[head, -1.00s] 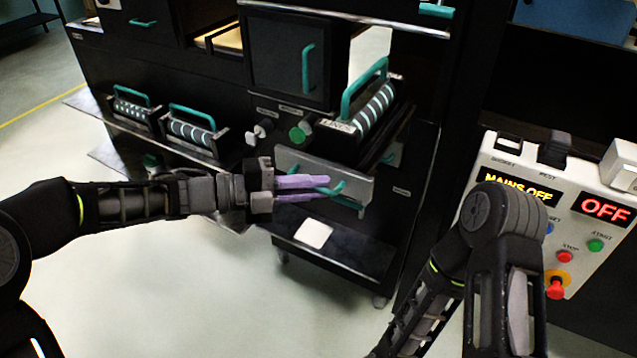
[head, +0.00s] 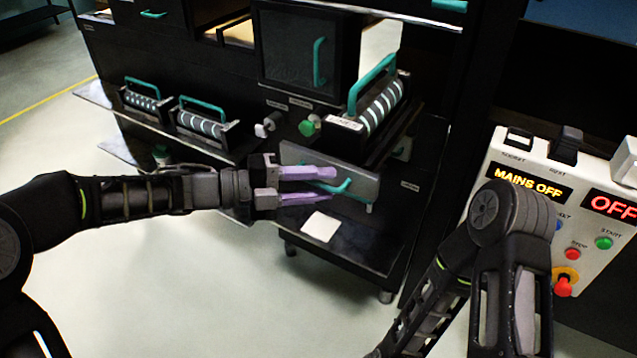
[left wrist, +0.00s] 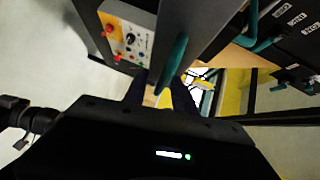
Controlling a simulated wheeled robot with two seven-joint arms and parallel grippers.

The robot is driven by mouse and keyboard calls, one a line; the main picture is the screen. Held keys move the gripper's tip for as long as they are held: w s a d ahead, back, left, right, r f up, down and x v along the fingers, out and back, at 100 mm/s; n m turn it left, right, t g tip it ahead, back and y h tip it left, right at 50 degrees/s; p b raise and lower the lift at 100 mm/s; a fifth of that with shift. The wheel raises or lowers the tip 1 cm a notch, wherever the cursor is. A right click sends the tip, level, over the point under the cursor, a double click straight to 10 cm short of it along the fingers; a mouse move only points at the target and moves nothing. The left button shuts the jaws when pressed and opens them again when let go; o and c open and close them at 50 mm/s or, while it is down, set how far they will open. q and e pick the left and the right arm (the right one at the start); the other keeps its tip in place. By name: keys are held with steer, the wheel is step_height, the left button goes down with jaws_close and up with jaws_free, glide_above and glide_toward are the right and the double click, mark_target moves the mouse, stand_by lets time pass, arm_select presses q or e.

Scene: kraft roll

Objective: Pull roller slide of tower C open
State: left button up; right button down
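A grey front plate (head: 360,184) with a teal handle (head: 343,187) is on the lower part of the black tower in the head view; I take it as the roller slide's front. A roller cassette (head: 380,105) with a teal grip sits above and behind it. My left gripper (head: 310,187) has its two purple fingers apart, one above and one below the handle's near end. I cannot tell whether they touch it. The left wrist view shows the teal handle (left wrist: 172,65) and grey plate (left wrist: 205,22) close up. My right gripper is out of view.
Two more roller cassettes (head: 201,123) stand on a ledge at left. Knobs (head: 309,126) are above the plate, and a black shelf with a white card (head: 320,226) is below. A control box (head: 528,183) reading MAINS OFF stands at right. The floor in front is clear.

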arm_select(q)
steer(key=shift+a, duration=0.1)
steer(key=s+a+r, duration=0.1)
steer(key=a, duration=0.6)
steer(key=shift+a+b, duration=0.25)
steer(key=shift+b, duration=0.05)
